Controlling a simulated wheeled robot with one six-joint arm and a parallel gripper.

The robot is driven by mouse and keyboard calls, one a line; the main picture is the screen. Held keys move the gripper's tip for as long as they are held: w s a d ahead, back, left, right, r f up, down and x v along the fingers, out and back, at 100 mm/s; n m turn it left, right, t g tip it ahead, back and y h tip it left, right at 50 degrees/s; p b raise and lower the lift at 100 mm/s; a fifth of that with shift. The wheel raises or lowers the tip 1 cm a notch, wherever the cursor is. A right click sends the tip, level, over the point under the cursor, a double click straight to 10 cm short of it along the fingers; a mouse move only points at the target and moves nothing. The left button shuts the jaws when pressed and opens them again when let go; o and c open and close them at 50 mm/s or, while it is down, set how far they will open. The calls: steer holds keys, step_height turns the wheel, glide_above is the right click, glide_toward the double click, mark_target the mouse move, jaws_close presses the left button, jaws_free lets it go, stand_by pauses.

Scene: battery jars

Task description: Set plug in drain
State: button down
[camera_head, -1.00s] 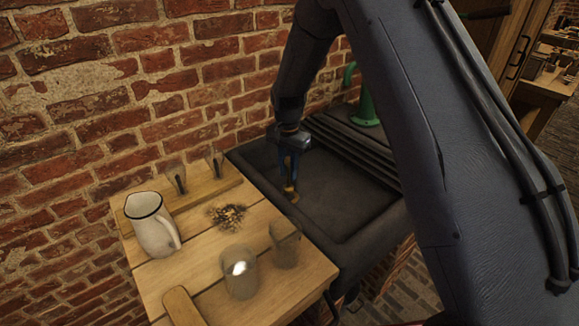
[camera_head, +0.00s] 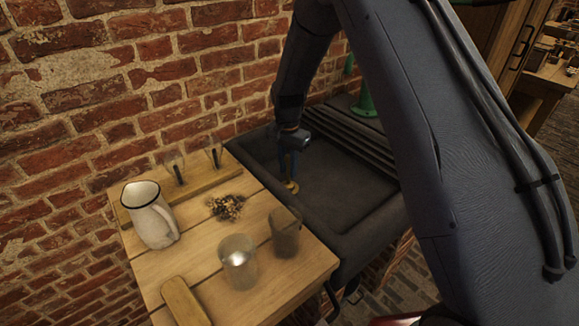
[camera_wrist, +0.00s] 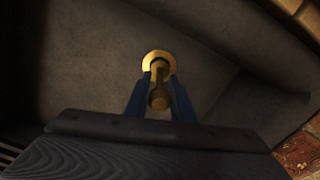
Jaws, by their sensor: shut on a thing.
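The plug (camera_wrist: 158,99) is a brass piece with a stem and a rounded knob. My gripper (camera_wrist: 158,80) is shut on it, one blue finger on each side in the wrist view. A round brass rim (camera_wrist: 157,56) shows just beyond the fingertips; I cannot tell whether it is the drain or the plug's own flange. In the head view my gripper (camera_head: 289,176) points down into the dark stone sink (camera_head: 340,195), near its left side. A brass ring (camera_head: 293,187) shows at the fingertips on the sink floor. Whether the plug is seated is hidden.
A wooden table (camera_head: 205,262) adjoins the sink at left. On it stand a white enamel jug (camera_head: 150,218), a glass jar (camera_head: 238,262), a darker jar (camera_head: 285,232) and a small dark pile (camera_head: 227,206). A green pump (camera_head: 364,100) stands behind the sink. The brick wall is close behind.

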steer(key=c, duration=1.4)
jaws_free()
steer(key=shift+c, duration=0.2)
steer(key=shift+r, duration=0.1)
